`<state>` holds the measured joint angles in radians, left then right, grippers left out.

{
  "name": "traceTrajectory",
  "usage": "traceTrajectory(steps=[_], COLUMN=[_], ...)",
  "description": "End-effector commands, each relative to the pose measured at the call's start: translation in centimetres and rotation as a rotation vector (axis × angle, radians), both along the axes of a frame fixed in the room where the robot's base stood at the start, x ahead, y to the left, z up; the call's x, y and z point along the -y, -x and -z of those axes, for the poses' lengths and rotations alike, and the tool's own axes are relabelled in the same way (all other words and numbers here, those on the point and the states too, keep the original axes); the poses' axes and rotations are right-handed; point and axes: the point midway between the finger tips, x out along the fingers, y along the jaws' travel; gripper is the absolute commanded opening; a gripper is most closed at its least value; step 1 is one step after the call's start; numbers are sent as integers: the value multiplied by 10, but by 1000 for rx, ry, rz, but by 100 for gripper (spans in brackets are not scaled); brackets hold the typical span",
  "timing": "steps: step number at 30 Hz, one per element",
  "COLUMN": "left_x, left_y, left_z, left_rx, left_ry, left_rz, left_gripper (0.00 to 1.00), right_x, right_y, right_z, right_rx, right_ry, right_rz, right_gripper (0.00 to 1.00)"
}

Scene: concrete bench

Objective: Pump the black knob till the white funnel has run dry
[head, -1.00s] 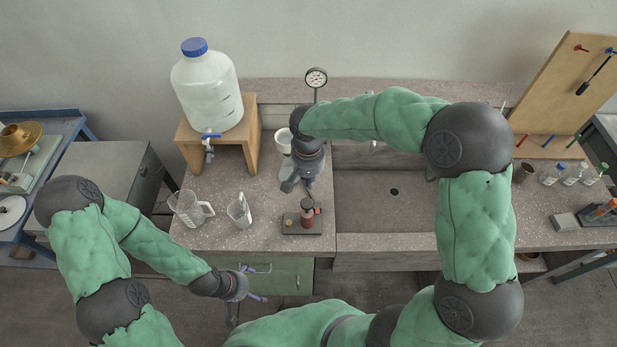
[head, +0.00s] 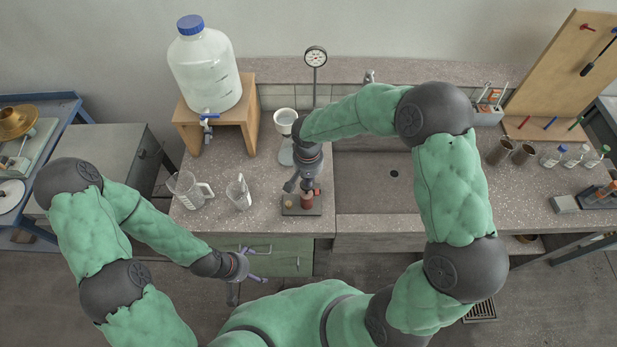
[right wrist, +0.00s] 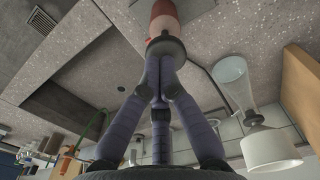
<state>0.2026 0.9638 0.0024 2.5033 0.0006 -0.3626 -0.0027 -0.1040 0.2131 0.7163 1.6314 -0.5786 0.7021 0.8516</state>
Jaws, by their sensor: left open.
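The white funnel (head: 285,117) stands on a clear flask (head: 286,153) behind my right gripper. The funnel (right wrist: 270,149) and flask (right wrist: 234,82) also show in the right wrist view; the liquid level inside cannot be made out. The hand pump has a red body (head: 307,200) on a dark base plate (head: 290,209). Its black knob (right wrist: 166,46) is a dark disc in the right wrist view. My right gripper (right wrist: 160,84) has its fingers drawn together, tips at the knob's top, seemingly touching it. My left gripper (head: 246,282) is open and empty in front of the drawer.
A large jug with a blue cap (head: 203,68) stands on a wooden stand (head: 250,105). A gauge (head: 316,57) rises behind. The sink (head: 375,195) is to the right.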

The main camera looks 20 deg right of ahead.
Motion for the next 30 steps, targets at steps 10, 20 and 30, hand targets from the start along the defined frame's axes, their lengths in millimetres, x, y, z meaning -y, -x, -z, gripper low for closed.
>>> traceTrajectory(steps=[10,20,30], left_x=[0,0,0], left_y=[0,0,0], left_z=[17,36,34], left_rx=[0,0,0], left_ry=[0,0,0], left_rz=[0,0,0], left_gripper=[100,100,100], right_x=[0,0,0], right_y=[0,0,1], right_z=[20,43,41], right_rx=[0,-1,-3], right_ry=[0,0,0], right_rz=[0,0,-1], right_gripper=[0,0,0])
